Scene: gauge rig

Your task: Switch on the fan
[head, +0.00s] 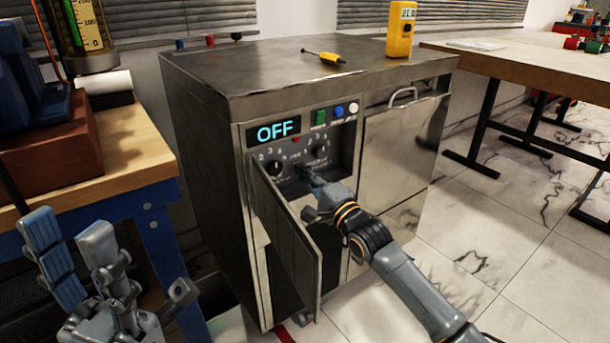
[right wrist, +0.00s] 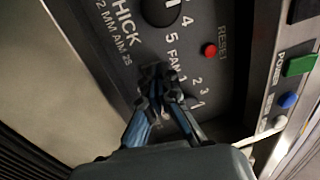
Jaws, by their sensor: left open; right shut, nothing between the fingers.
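The control panel (head: 297,160) of a steel cabinet shows a left dial (head: 275,169) and a right dial (head: 318,152). The display (head: 272,132) above reads OFF. My right gripper (head: 306,172) reaches past the open door to the panel, just below the right dial. In the right wrist view its fingertips (right wrist: 160,78) are shut and empty beside the FAN label (right wrist: 176,63) and the numbers 1, 2, 3. They hide whatever control sits there; I cannot tell if they touch it. My left gripper (head: 100,255) is open and empty at the lower left, away from the cabinet.
The hinged door (head: 285,225) stands open left of my right forearm. A green switch (right wrist: 300,65), a blue button (right wrist: 288,100) and a red reset button (right wrist: 210,50) are close by. A wooden bench (head: 130,150) is left.

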